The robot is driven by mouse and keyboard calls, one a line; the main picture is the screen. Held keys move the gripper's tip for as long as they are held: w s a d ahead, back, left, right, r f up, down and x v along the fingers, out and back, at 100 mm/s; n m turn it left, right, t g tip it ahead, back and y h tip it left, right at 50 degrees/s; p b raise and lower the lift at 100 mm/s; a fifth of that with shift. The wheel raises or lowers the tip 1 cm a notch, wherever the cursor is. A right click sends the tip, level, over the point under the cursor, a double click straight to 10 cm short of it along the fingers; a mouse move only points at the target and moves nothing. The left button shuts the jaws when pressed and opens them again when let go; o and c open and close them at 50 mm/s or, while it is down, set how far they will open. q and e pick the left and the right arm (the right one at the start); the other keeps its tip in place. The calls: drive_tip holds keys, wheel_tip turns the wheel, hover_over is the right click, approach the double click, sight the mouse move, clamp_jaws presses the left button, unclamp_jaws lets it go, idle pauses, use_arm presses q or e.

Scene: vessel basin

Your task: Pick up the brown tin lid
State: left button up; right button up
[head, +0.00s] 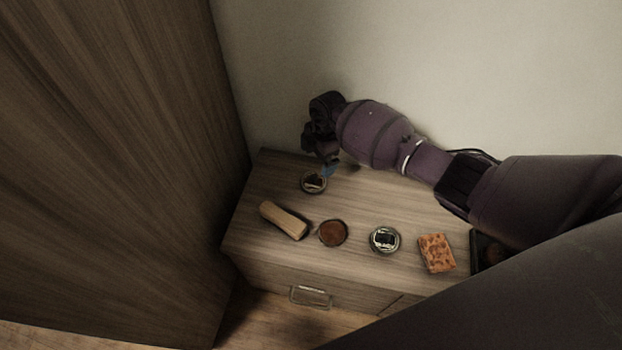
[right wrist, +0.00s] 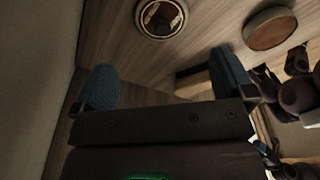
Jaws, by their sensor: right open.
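The brown tin lid (head: 332,233), a round brown disc with a dark rim, lies on the wooden cabinet top (head: 355,200) near its front edge. In the right wrist view a brown disc (right wrist: 270,28) that looks like the lid shows at the upper right, beyond the fingers. My right gripper (head: 326,168) is at the back of the cabinet top, behind the lid and apart from it. In the right wrist view its two blue fingers (right wrist: 164,82) are wide apart with nothing between them. My left gripper is not in view.
A round tin (head: 313,182) sits close under my right gripper; another tin (head: 385,240) is right of the lid. A tan block (head: 284,220) lies left of the lid. An orange patterned block (head: 436,253) lies farther right. A tall wooden panel (head: 120,150) borders the left; a wall stands behind.

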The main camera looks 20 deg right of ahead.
sight(314, 177)
drive_tip(key=f, duration=0.2)
drive_tip(key=f+b, duration=0.1)
drive_tip(key=shift+s+a+f, duration=0.2)
drive_tip(key=shift+a+f, duration=0.05)
drive_tip(key=shift+a, duration=0.05)
drive_tip(key=shift+w+f, duration=0.1)
drive_tip(key=shift+f, duration=0.25)
drive_tip(key=f, duration=0.1)
drive_tip(key=f+b, duration=0.2)
drive_tip(key=f, duration=0.1)
drive_tip(key=shift+s+a+f, duration=0.1)
drive_tip(key=shift+s+a, duration=0.25)
drive_tip(key=shift+f, duration=0.4)
drive_tip(key=shift+w, duration=0.15)
drive_tip(key=shift+r, duration=0.25)
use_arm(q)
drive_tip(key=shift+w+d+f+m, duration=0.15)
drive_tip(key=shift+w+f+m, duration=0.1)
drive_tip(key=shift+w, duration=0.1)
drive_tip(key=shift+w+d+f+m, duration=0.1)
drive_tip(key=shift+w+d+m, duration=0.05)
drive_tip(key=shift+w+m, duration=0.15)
use_arm(e)
drive_tip(key=c, duration=0.8)
